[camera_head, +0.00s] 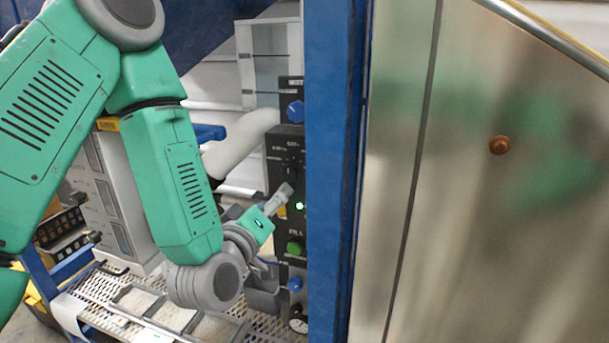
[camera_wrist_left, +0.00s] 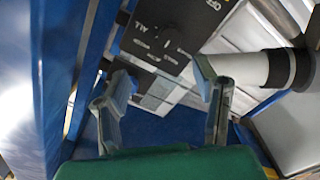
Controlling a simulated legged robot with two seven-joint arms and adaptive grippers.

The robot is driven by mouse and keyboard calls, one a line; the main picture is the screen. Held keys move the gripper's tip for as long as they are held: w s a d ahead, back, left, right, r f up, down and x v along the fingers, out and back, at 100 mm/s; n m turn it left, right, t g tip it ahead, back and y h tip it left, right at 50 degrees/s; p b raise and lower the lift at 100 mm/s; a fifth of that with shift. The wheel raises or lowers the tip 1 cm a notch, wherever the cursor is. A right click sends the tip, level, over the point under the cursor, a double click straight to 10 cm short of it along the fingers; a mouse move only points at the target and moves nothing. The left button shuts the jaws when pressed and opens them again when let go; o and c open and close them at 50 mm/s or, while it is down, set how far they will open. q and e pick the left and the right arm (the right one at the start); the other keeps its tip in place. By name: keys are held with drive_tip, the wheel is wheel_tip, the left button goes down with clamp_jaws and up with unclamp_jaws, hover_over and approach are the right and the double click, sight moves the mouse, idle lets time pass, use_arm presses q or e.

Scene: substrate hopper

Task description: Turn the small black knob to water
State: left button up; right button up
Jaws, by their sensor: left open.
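The black control panel (camera_head: 283,142) stands beside the blue post in the head view. It also shows at the top of the left wrist view (camera_wrist_left: 188,22). In the head view the knob is hard to pick out from the dark panel. My left gripper (camera_head: 282,196) is close to the panel, below its dark upper section. In the left wrist view its two fingers (camera_wrist_left: 163,84) are spread apart with nothing between them. My right gripper is not in view.
A blue knob (camera_head: 295,111) sits high on the panel, a green button (camera_head: 294,248) and another blue knob (camera_head: 295,284) lower down. A blue post (camera_head: 331,170) stands just right of the panel. A pale pipe (camera_head: 238,145) runs behind my left arm.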

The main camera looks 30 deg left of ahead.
sight(289, 173)
use_arm(q)
drive_tip(key=b+x, duration=0.6)
drive_tip(key=x, duration=0.1)
drive_tip(key=shift+w+r+b, duration=0.1)
drive_tip(key=shift+w+b, duration=0.2)
drive_tip(key=w+a, duration=0.2)
drive_tip(key=w+a+f+p, duration=0.1)
drive_tip(key=w+a, duration=0.1)
drive_tip(key=shift+w+a, duration=0.3)
drive_tip(key=shift+w, duration=0.1)
drive_tip(key=shift+w+a, duration=0.15)
drive_tip(key=shift+a, duration=0.05)
drive_tip(key=shift+w+d+r, duration=0.15)
drive_tip(key=shift+w+d, duration=0.05)
drive_tip(key=shift+d, duration=1.15)
drive_tip(key=shift+c, duration=0.8)
drive_tip(key=shift+d+r, duration=0.1)
drive_tip(key=c, duration=0.7)
drive_tip(key=shift+w, duration=0.1)
drive_tip(key=shift+c, duration=1.4)
drive_tip(key=shift+a, duration=0.85)
drive_tip(key=shift+d, duration=0.3)
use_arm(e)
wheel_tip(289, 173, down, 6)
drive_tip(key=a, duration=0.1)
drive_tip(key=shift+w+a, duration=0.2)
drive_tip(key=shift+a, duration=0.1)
